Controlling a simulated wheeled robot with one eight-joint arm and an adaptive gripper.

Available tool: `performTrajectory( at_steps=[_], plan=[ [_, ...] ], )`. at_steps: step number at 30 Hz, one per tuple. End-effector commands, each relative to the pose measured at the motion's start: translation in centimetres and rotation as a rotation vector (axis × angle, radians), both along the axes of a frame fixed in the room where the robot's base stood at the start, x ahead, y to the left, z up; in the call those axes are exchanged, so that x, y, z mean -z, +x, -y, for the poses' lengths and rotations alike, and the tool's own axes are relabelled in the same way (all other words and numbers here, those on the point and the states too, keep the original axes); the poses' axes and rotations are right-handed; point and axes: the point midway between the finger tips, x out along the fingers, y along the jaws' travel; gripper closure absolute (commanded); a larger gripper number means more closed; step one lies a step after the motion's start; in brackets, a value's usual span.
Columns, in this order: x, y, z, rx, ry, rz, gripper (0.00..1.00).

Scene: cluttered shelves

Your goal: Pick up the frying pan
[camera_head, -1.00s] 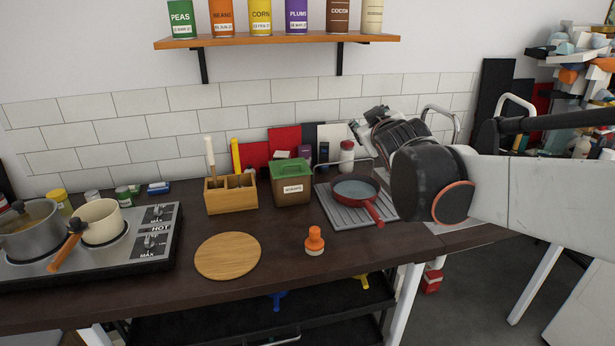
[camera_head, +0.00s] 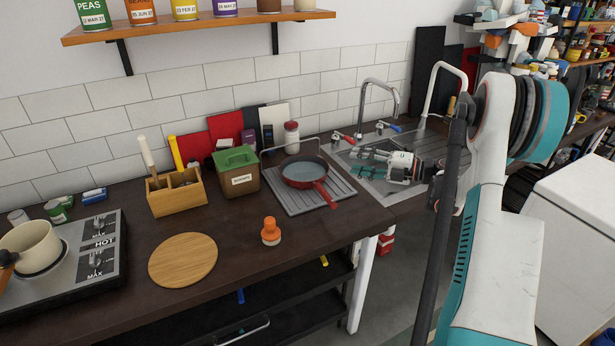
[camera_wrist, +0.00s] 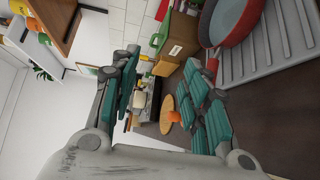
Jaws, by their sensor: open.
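The frying pan (camera_head: 303,168) is red outside with a grey inside. It rests upright on the grey ridged drainboard, its red handle pointing toward the front right. My gripper (camera_head: 360,166) is to the right of the pan, apart from it, in front of the sink in the head view, with its teal fingers pointing left. In the wrist view the pan (camera_wrist: 232,20) is at the upper right, and its handle is partly hidden behind the right finger. The fingers of my gripper (camera_wrist: 163,68) are spread, with nothing held between them.
The ridged drainboard (camera_head: 337,198) adjoins the sink (camera_head: 375,188) with its tall tap (camera_head: 393,92). A green-lidded box (camera_head: 238,173) stands left of the pan. An orange-topped object (camera_head: 270,232) and a round wooden board (camera_head: 183,260) lie in front. A shelf (camera_head: 190,27) hangs above.

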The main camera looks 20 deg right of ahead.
Motion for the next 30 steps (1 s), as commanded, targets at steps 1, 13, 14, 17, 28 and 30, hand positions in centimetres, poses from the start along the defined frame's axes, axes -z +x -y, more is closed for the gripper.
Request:
performTrajectory(
  at_steps=[1,13,14,17,28,30],
  plan=[
    [2.2,-1.5,1.0,-0.029,-0.022,-0.033,0.58],
    [8.6,-4.2,0.4,-0.129,-0.070,-0.129,0.58],
    [8.8,-3.8,-0.1,-0.130,-0.070,-0.130,0.58],
    [9.2,-2.5,-1.5,-0.129,-0.070,-0.129,0.58],
    [9.9,-0.2,-4.2,-0.125,-0.069,-0.129,0.58],
    [10.0,0.0,-4.5,-0.125,-0.069,-0.129,0.58]
  ],
)
